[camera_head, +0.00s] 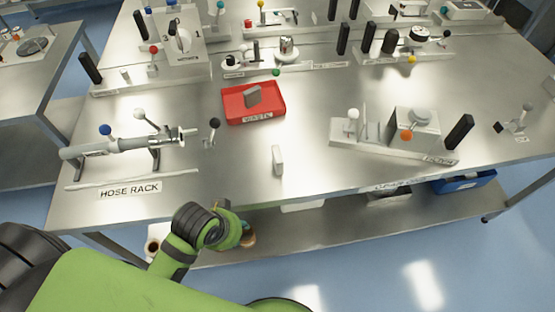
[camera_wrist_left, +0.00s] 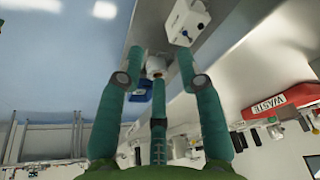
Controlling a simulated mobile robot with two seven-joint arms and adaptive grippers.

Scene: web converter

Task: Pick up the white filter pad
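A small white block, which looks like the filter pad (camera_head: 278,160), stands upright on the steel table (camera_head: 330,180) near its front edge. My left gripper (camera_head: 245,229) is at the front edge of the table, to the left of and nearer than the pad, apart from it; its fingers are mostly hidden in the head view. In the left wrist view the teal fingers (camera_wrist_left: 160,52) are spread, with nothing held between them. A white box-like object (camera_wrist_left: 187,20) shows beyond the fingertips there; I cannot tell whether it is the pad. My right gripper is not in view.
A red waste tray (camera_head: 236,115) holding a grey block (camera_head: 252,96) lies behind the pad; it also shows in the left wrist view (camera_wrist_left: 262,112). The hose rack (camera_head: 115,146) stands left, a fixture (camera_head: 412,128) right. Bare table surrounds the pad.

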